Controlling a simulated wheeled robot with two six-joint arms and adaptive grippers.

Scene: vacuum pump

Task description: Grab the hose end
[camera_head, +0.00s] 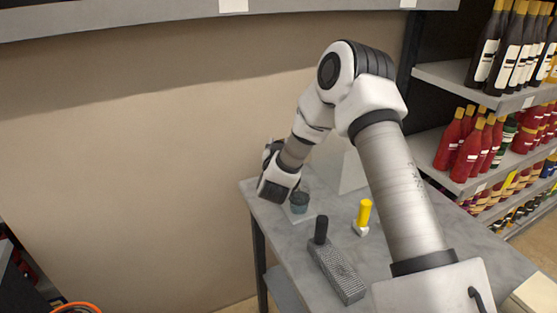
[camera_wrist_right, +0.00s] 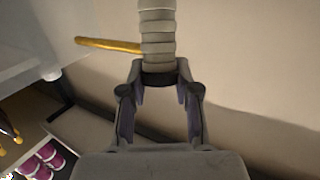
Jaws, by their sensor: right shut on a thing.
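In the right wrist view, the two fingers of my right gripper (camera_wrist_right: 160,88) close from both sides on the dark collar at the end of a grey ribbed hose (camera_wrist_right: 158,30). The hose runs up out of the top of that view. In the head view my right arm reaches to the far left corner of the table. The right gripper is mostly hidden behind its own wrist there, and I cannot make out the hose end. My left gripper is in neither view.
Shelves of bottles (camera_head: 470,150) stand at right. A plain wall is behind.

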